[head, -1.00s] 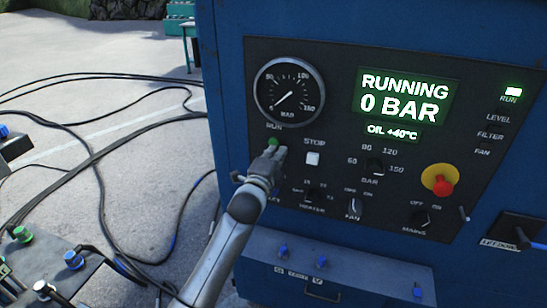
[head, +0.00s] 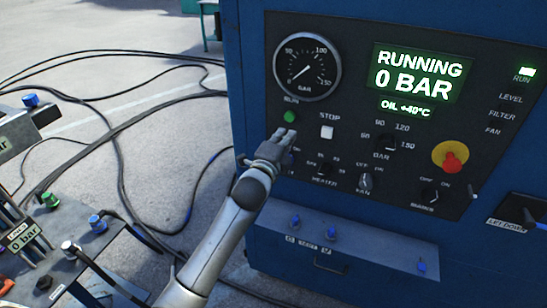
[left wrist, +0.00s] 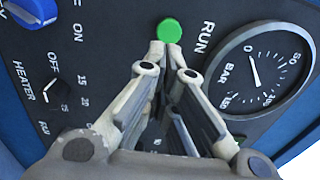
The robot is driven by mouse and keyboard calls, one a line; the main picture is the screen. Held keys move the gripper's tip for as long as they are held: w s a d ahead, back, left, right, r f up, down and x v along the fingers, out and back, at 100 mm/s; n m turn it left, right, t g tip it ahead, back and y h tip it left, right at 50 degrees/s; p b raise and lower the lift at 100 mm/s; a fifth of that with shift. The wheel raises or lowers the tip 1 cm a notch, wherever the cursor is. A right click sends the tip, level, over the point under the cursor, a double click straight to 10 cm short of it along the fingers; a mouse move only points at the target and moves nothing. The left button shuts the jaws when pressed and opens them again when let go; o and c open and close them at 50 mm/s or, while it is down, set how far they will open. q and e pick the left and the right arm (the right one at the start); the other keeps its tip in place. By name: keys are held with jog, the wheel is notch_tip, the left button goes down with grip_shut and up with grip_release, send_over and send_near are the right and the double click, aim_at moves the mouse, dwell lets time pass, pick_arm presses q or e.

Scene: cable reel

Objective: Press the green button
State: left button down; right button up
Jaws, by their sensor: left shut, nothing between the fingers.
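The green button (head: 289,117), labelled RUN, is on the dark control panel (head: 300,195) of a blue cabinet. In the head view my left gripper (head: 287,135) is just below it, with the button uncovered. The left wrist view shows the green button (left wrist: 169,30) right beyond the two fingertips (left wrist: 165,46), which are together with nothing between them. I cannot tell from that view whether they touch it. The lit display (head: 420,75) reads RUNNING, 0 BAR, OIL +40°C. My right gripper is in neither view.
A white STOP button (head: 327,132) is right of the green one. The pressure gauge (head: 307,68) is above. A red emergency knob (head: 452,160) on yellow and several selector switches are further right. Black cables (head: 110,95) lie on the floor at left.

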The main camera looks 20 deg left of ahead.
pick_arm(q)
jog(key=s+b, duration=0.2)
jog(key=s, duration=0.5)
jog(key=shift+a+f, duration=0.2)
jog(key=shift+f, duration=0.05)
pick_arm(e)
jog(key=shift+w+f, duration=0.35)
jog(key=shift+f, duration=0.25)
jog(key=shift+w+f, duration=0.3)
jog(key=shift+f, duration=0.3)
pick_arm(q)
jog(key=shift+s, duration=0.15)
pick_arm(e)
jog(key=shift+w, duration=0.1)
